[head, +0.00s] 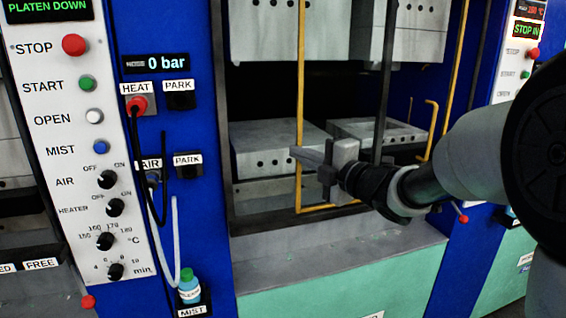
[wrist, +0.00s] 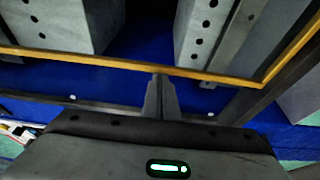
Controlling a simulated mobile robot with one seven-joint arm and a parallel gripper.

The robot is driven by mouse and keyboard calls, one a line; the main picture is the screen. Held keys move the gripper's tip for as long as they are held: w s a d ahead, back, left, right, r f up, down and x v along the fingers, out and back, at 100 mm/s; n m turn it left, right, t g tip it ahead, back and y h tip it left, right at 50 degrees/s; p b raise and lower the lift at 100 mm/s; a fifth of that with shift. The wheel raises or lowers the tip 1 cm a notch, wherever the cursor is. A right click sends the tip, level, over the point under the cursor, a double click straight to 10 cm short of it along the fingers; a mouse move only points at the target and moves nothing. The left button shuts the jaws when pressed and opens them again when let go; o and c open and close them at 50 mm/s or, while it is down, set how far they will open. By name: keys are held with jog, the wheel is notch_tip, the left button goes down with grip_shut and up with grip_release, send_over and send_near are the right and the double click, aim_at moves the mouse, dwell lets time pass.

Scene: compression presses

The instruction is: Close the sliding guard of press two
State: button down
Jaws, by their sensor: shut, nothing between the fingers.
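The guard of the middle press is a yellow frame (head: 300,80) with an upright left bar, a lower bar and another yellow upright to the right. Its left bar stands inside the press opening, with a gap between it and the opening's left edge. No press number is readable. My gripper (head: 298,154) is shut and empty, its fingertips overlapping the left bar in the head view. In the wrist view, the shut fingers (wrist: 160,82) reach up to the yellow bar (wrist: 120,63). Whether they touch it, I cannot tell.
Grey platen blocks (head: 272,140) sit inside the opening. A control panel (head: 60,180) with buttons and knobs stands at left, beside hanging cables and a mist bottle (head: 190,288). A grey ledge (head: 330,255) runs below the opening. Another panel (head: 508,75) is at right.

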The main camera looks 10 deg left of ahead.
aim_at(377, 140)
jog(key=w+d, duration=0.4)
jog(key=d, duration=0.2)
jog(key=w+d, duration=0.3)
jog(key=d, duration=0.3)
jog(key=w+d+p, duration=0.1)
jog(key=w+d, duration=0.3)
jog(key=d, duration=0.3)
jog(key=shift+w+d, duration=0.1)
jog(key=shift+w, duration=0.25)
jog(key=shift+w+d+r, duration=0.1)
jog(key=shift+w+d, duration=0.05)
jog(key=shift+d, duration=0.1)
jog(key=shift+d, duration=0.1)
